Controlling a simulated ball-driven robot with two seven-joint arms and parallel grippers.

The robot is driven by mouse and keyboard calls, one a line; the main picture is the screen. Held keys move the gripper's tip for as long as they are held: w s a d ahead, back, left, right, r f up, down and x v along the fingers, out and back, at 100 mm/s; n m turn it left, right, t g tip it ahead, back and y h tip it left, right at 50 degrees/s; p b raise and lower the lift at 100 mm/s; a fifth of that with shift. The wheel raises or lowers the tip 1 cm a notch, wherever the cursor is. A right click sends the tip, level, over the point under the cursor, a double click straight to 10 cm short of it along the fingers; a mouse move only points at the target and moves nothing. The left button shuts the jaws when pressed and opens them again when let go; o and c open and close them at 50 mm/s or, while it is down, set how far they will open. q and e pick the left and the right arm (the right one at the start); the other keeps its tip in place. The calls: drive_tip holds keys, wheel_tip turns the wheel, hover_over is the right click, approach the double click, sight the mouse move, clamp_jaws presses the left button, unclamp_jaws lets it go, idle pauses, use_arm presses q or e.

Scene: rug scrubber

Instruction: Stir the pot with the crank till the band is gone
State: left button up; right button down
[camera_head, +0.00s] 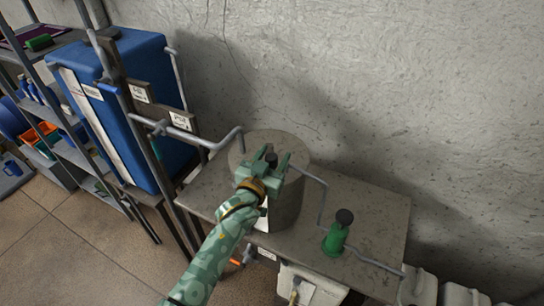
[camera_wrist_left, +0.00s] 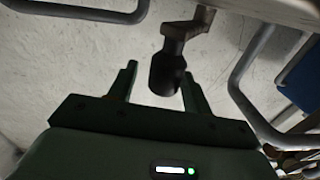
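The pot (camera_head: 290,200) is a grey cylinder on a grey-topped table. A dark crank knob (camera_head: 271,159) shows above its top. My left gripper (camera_head: 272,157) is over the pot, with its two green fingers spread to either side of the knob. In the left wrist view the crank (camera_wrist_left: 178,32) ends in a dark handle (camera_wrist_left: 164,75), which hangs between the fingertips with a visible gap to the left finger; the gap to the right finger is small. My arm hides part of the pot's front and a white label there. No band is visible. My right gripper is out of view.
Bent grey pipe rails run beside the pot on both sides. A green bottle-shaped object (camera_head: 336,236) with a dark top stands on the table (camera_head: 375,220) at right. A blue cabinet (camera_head: 140,110) and a shelf rack stand left. A concrete wall closes the back.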

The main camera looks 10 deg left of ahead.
use_arm(q)
drive_tip(key=shift+s+a, duration=0.2)
drive_tip(key=shift+s, duration=0.3)
drive_tip(key=b+v, duration=0.1)
drive_tip(key=v, duration=1.4)
drive_tip(key=shift+s+b, duration=0.2)
drive_tip(key=shift+b, duration=0.1)
drive_tip(key=shift+d, duration=0.1)
drive_tip(key=shift+n, duration=0.3)
drive_tip(key=p+x, duration=0.1)
drive_tip(key=x, duration=1)
drive_tip(key=p+x, duration=0.1)
drive_tip(key=x, duration=0.4)
drive_tip(key=shift+w+f+p, duration=0.2)
drive_tip(key=shift+f+p, duration=0.15)
